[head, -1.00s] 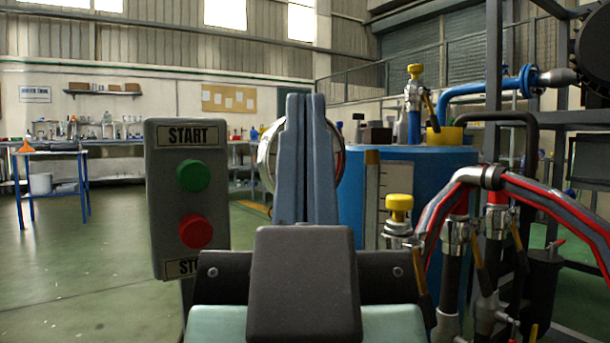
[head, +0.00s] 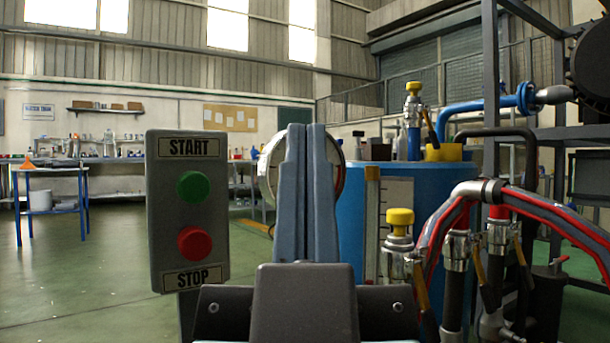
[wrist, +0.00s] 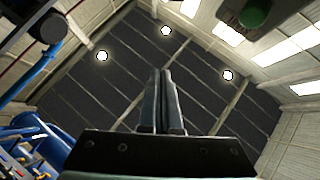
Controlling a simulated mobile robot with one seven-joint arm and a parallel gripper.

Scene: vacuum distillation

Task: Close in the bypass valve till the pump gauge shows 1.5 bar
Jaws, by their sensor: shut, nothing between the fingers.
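My gripper (head: 305,128) points upward in the middle of the head view, its two fingers together with nothing held. The wrist view also shows the closed fingers (wrist: 162,75), against the ceiling. A round gauge with a metal rim (head: 268,178) stands behind the fingers; they hide most of its face, so no reading can be made out. A yellow-capped valve (head: 399,222) stands right of the gripper, apart from it. Another yellow-capped valve (head: 413,90) stands farther back and higher. I cannot tell which of them is the bypass valve.
A START/STOP box (head: 188,250) with a green and a red button stands close on the left. A blue tank (head: 350,225) is behind the gauge. Red-and-grey hoses (head: 545,213) and a steel frame (head: 490,90) crowd the right. Open floor (head: 90,270) lies left.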

